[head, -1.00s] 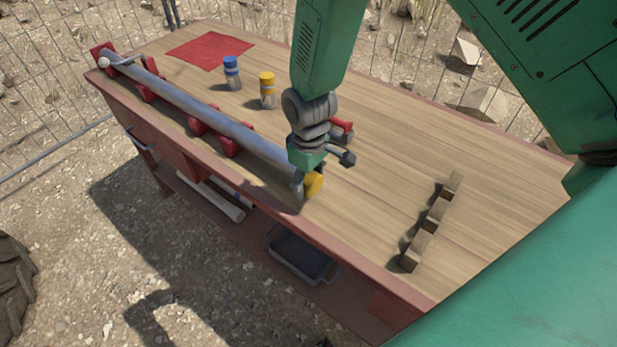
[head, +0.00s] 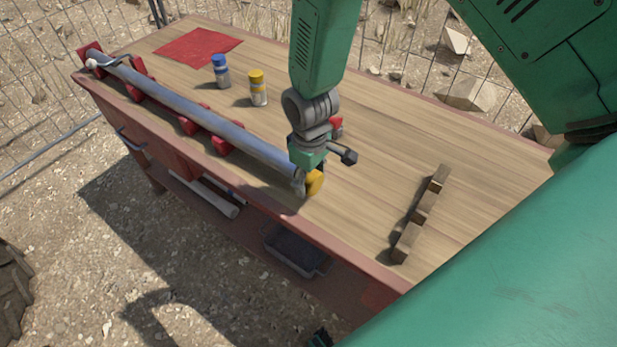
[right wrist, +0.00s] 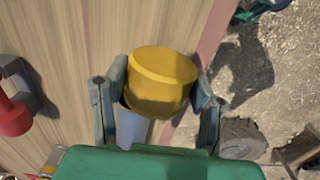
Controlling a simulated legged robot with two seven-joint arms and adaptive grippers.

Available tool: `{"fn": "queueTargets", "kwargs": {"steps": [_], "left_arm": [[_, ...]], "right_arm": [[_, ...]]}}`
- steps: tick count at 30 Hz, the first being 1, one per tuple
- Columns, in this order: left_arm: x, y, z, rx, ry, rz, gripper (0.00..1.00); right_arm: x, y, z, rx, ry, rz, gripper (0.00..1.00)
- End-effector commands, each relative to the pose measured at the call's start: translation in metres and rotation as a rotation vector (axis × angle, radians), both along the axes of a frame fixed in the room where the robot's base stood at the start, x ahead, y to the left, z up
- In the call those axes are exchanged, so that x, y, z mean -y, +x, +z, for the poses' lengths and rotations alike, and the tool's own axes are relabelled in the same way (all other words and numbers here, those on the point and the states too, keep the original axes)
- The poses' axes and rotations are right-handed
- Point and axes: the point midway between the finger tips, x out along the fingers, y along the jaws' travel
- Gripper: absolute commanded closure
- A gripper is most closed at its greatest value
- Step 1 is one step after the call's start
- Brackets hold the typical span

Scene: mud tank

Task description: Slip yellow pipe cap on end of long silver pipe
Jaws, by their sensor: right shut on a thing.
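The long silver pipe (head: 210,114) lies in red holders along the table's front edge, from far left to the middle. My right gripper (head: 308,186) is shut on the yellow pipe cap (head: 316,181) at the pipe's near end. In the right wrist view, the cap (right wrist: 160,82) sits between the two fingers (right wrist: 158,95), with the grey pipe (right wrist: 134,126) directly below it. The cap and pipe end appear lined up and meeting, but the joint is hidden, so I cannot tell how far on the cap is.
A blue-topped can (head: 221,71) and a yellow-topped can (head: 257,88) stand behind the pipe. A red cloth (head: 199,46) lies at the far corner. A notched wooden rack (head: 420,214) stands on the right. The table (head: 360,200) between is clear.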

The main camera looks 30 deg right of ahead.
Motion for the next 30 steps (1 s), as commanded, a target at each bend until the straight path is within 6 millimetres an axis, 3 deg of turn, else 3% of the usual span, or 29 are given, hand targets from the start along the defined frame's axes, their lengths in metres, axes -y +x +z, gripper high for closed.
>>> {"fn": "queueTargets", "kwargs": {"steps": [19, 30], "left_arm": [[0.0, 0.0, 0.052, 0.0, 0.0, 0.0, 1.0], [0.0, 0.0, 0.053, 0.0, 0.0, 0.0, 1.0]], "right_arm": [[0.0, 0.0, 0.056, -0.001, 0.001, 0.001, 0.75], [0.0, 0.0, 0.058, -0.001, 0.001, 0.0, 0.75]]}}
